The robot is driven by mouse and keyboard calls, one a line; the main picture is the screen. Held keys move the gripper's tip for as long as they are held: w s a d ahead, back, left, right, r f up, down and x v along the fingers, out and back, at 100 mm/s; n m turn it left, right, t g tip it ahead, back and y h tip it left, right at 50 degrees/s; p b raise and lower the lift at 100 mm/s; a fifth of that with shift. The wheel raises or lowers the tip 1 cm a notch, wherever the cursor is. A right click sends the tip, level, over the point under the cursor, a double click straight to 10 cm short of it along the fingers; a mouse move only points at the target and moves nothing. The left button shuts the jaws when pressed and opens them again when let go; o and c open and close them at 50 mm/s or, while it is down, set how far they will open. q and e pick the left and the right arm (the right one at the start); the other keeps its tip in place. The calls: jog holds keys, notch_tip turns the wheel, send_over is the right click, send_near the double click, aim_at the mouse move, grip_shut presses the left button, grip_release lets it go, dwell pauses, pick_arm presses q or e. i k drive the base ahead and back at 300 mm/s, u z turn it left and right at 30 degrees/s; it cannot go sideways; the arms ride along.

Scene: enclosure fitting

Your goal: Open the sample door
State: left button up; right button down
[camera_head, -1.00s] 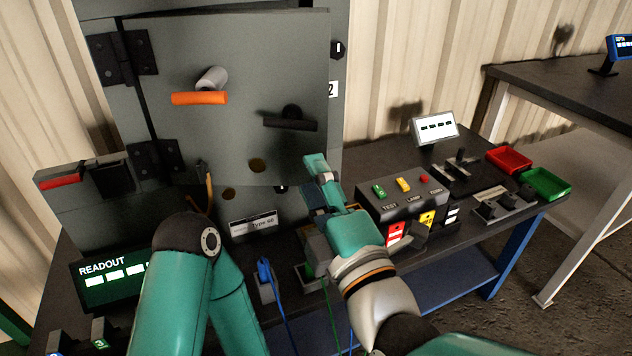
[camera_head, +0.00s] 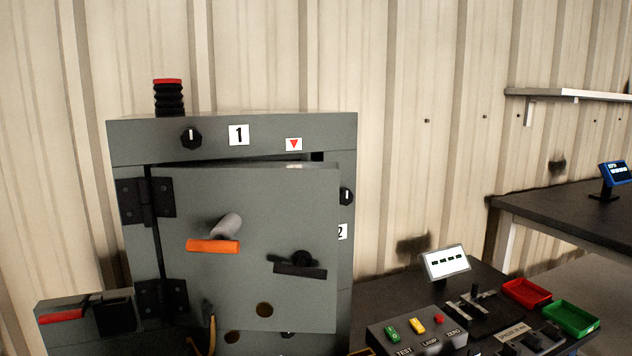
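The grey sample door (camera_head: 190,295) is on the front of the grey enclosure (camera_head: 335,125), hinged on its left side. It stands slightly ajar: a dark gap shows along its top edge, and its right part sits out from the frame. An orange handle (camera_head: 213,246) on a grey knob is at its middle left. A black handle (camera_head: 300,270) is at its right. Both handles look about level. Neither of my grippers is in this view.
A control box (camera_head: 400,340) with coloured buttons, a small white display (camera_head: 446,262), a red tray (camera_head: 526,293) and a green tray (camera_head: 571,318) are to the right. A black ribbed stack (camera_head: 168,98) with a red top stands on the enclosure. The space before the door looks clear.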

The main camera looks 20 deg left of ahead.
aim_at(280, 212)
jog(key=u, duration=1.5)
jog(key=k, duration=1.55)
jog(key=u, duration=0.2)
jog(key=i, duration=0.9)
jog(key=z, duration=0.05)
